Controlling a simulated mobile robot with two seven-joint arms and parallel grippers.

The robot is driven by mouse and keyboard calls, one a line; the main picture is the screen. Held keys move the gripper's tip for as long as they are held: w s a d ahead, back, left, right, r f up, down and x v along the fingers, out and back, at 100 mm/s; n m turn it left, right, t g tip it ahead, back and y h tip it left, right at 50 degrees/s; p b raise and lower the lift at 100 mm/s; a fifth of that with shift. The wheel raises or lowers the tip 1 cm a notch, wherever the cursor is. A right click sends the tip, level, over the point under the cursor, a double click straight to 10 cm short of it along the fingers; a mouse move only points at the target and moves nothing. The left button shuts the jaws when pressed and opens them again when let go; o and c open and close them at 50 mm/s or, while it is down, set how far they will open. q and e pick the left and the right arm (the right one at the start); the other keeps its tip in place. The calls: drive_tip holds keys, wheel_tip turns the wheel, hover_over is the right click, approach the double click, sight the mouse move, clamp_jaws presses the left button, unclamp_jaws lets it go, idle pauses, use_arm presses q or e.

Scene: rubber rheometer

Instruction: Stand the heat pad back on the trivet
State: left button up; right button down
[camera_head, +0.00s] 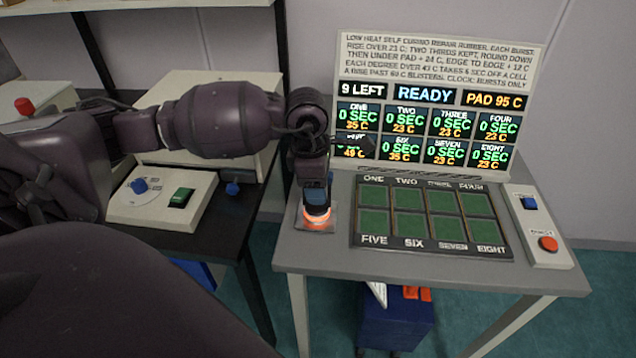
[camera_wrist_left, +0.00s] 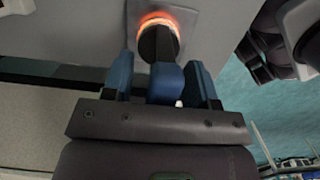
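The heat pad (camera_head: 317,217) has an orange-glowing foot. It appears upright on the trivet (camera_head: 329,227), a small grey square plate at the left end of the grey table; whether its foot touches the plate is hard to tell. In the left wrist view the glowing pad (camera_wrist_left: 158,40) and its dark stem rise to a blue handle block (camera_wrist_left: 166,84). My left gripper (camera_head: 316,190) is down over the handle. Its blue fingers (camera_wrist_left: 158,62) stand on both sides of the block, with a visible gap on the left side. My right gripper is not recognisable in either view.
The mould plate (camera_head: 430,216) with several green cells lies right of the trivet. Behind it stands the display board (camera_head: 430,110), reading READY and PAD 95 C. A button panel (camera_head: 539,228) sits at the right edge. A control box (camera_head: 160,199) stands on the dark bench at left.

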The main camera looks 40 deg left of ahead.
use_arm(q)
drive_tip(key=shift+f, duration=0.1)
drive_tip(key=shift+r, duration=0.2)
drive_tip(key=r, duration=0.3)
drive_tip(key=r+p, duration=0.1)
drive_tip(key=r, duration=0.3)
drive_tip(key=a+r, duration=0.1)
drive_tip(key=r, duration=0.2)
drive_tip(key=shift+s+r, duration=0.25)
drive_tip(key=shift+s, duration=0.1)
